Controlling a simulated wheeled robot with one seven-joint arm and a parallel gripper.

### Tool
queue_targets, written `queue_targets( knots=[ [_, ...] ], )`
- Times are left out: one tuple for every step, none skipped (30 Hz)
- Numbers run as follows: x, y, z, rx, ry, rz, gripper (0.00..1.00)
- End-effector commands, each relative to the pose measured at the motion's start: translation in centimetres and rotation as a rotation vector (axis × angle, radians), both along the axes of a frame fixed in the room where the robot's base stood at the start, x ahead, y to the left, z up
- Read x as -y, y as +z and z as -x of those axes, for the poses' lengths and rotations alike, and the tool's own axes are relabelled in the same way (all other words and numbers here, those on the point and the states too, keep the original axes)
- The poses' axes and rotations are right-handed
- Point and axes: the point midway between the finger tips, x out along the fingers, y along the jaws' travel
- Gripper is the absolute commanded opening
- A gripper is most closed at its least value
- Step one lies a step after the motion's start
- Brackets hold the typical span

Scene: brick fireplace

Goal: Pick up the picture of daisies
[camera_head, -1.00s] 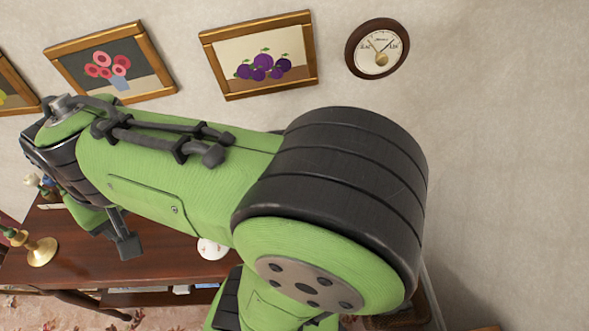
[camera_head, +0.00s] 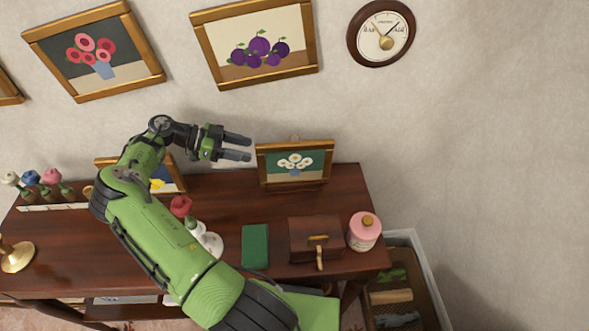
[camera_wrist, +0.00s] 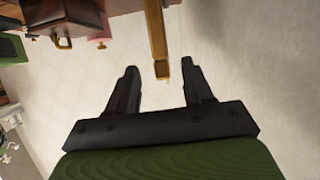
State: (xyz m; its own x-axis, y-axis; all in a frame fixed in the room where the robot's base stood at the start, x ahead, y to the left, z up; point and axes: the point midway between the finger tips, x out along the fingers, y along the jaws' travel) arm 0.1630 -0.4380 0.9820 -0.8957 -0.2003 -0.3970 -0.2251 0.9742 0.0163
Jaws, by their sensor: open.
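The picture of daisies (camera_head: 296,179) has a gold-brown frame and white flowers on green. It leans upright at the back right of the dark wooden table. My gripper (camera_head: 244,147) is open and empty, just left of the picture's upper left edge, fingers pointing right at it. In the wrist view, my gripper's fingers (camera_wrist: 163,76) spread wide, with a gold frame bar (camera_wrist: 157,35), apparently the daisy picture seen edge-on, ahead between them. The picture's painted face does not show there, and I cannot tell the exact gap.
On the table (camera_head: 215,191) are a brown box (camera_head: 312,238), a pink jar (camera_head: 364,232), a green book (camera_head: 255,246), a red flower (camera_head: 181,206) and another framed picture (camera_head: 174,172) partly behind my arm. The plum picture (camera_head: 256,45) and a round gauge (camera_head: 381,32) hang above.

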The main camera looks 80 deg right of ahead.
Motion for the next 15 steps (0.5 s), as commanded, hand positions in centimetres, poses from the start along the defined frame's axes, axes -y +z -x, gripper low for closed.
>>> queue_targets(
  knots=[
    [0.2, -0.3, 0.2, -0.012, -0.007, 0.017, 0.51],
    [0.3, -0.3, 0.4, -0.014, -0.009, 0.024, 0.51],
    [0.3, -0.4, 0.7, -0.015, -0.012, 0.026, 0.51],
    [0.4, -0.6, 1.0, -0.014, -0.013, 0.024, 0.51],
    [0.5, -0.7, 1.4, -0.015, -0.012, 0.022, 0.51],
    [0.6, -0.9, 1.9, -0.014, -0.013, 0.022, 0.51],
    [0.6, -1.0, 2.4, -0.014, -0.013, 0.022, 0.51],
    [0.7, -1.2, 2.8, -0.013, -0.013, 0.021, 0.51],
    [0.9, -1.4, 3.4, -0.013, -0.013, 0.019, 0.51],
    [1.0, -1.6, 3.9, -0.013, -0.012, 0.02, 0.51],
    [1.1, -1.8, 4.5, -0.014, -0.013, 0.02, 0.51],
    [1.3, -2.1, 5.2, -0.013, -0.012, 0.017, 0.51],
    [1.4, -2.3, 5.7, -0.013, -0.011, 0.018, 0.51],
    [1.5, -2.4, 6.1, -0.013, -0.011, 0.019, 0.51],
    [1.6, -2.6, 6.6, -0.013, -0.011, 0.018, 0.51]
  ],
)
